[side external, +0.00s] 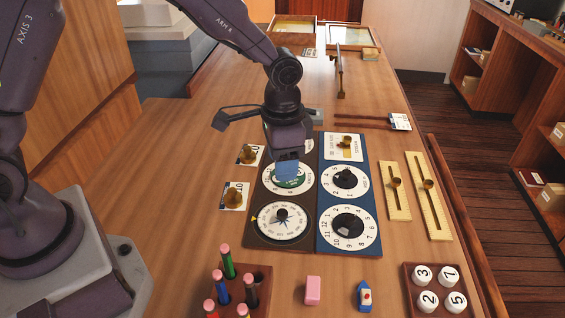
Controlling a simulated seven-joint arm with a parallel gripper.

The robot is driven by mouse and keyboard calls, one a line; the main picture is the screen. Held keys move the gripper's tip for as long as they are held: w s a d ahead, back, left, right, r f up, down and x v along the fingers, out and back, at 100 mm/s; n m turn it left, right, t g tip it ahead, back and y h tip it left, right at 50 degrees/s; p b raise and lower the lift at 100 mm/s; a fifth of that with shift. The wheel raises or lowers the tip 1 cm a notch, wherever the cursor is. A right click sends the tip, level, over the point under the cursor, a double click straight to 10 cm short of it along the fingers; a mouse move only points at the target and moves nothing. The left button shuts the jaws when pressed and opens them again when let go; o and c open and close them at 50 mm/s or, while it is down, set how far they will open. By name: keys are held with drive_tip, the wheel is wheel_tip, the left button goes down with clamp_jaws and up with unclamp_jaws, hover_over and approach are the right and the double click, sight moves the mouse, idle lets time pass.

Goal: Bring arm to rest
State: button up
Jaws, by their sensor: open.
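My arm reaches over the wooden table (160,165) from the left, with its end pointing down. My gripper (287,160) is open above the left, dark panel (261,208) of dials, over its green-and-white dial (289,184). A blue patch shows at the fingertips; I cannot tell whether it is part of the gripper or something beneath it. The gripper hides the upper part of the dark panel. I cannot tell its exact height above the dial.
A blue dial panel (365,238) adjoins the dark one. Brass slider boards (434,210) stand at right, brass knobs on cards (234,197) at left. A pen holder (262,275), pink block (313,291), small blue boat-like item (365,296) and numbered button tray (411,283) line the front.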

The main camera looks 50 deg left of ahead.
drive_tip(key=s+a+r+n+t, duration=0.2)
drive_tip(key=s+a+r, duration=0.2)
drive_tip(key=s+r, duration=0.5)
drive_tip(key=s+a+r+n+t, duration=0.3)
drive_tip(key=s+a+r, duration=0.1)
drive_tip(key=s+r, duration=0.6)
drive_tip(key=shift+s+r+t, duration=0.2)
drive_tip(key=shift+s+t, duration=0.1)
drive_tip(key=shift+s, duration=0.05)
